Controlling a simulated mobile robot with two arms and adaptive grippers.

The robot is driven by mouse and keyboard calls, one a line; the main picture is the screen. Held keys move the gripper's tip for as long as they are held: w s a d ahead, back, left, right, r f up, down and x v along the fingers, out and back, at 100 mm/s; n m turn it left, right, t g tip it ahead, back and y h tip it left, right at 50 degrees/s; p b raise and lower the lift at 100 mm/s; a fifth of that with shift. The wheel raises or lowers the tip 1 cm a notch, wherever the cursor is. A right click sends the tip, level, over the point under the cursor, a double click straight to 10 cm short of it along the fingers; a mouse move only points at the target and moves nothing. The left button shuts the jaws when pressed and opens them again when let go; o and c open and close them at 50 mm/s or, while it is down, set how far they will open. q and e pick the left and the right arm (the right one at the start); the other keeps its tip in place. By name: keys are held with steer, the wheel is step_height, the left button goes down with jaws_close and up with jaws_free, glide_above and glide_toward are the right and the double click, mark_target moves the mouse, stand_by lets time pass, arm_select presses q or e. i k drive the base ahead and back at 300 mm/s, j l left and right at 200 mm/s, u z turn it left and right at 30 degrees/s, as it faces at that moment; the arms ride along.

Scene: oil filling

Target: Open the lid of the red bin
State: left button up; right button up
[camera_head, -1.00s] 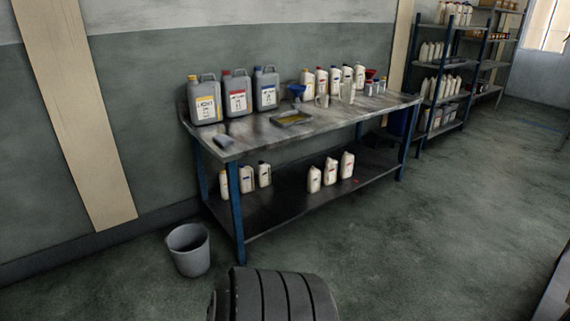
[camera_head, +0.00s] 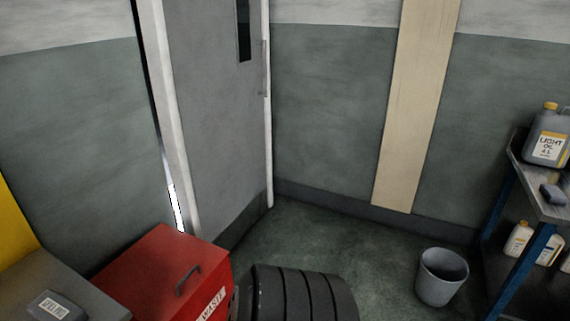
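The red bin (camera_head: 205,291) stands at the lower left of the head view, partly cut off by the bottom edge. Its red lid (camera_head: 150,265) lies shut on top, with a dark handle (camera_head: 187,279) near its right side. A white label with dark lettering, partly cut off, shows on its front. Neither of my grippers is in view.
A grey worktop (camera_head: 62,278) with a dark labelled block (camera_head: 55,305) is left of the bin. A black ribbed tyre-like object (camera_head: 300,295) is just right of it. A grey bucket (camera_head: 441,278) and a workbench (camera_head: 540,200) stand at the right. A grey door (camera_head: 222,120) is behind.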

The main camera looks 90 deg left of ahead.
mark_target(156, 277)
steer(key=u, duration=3.8)
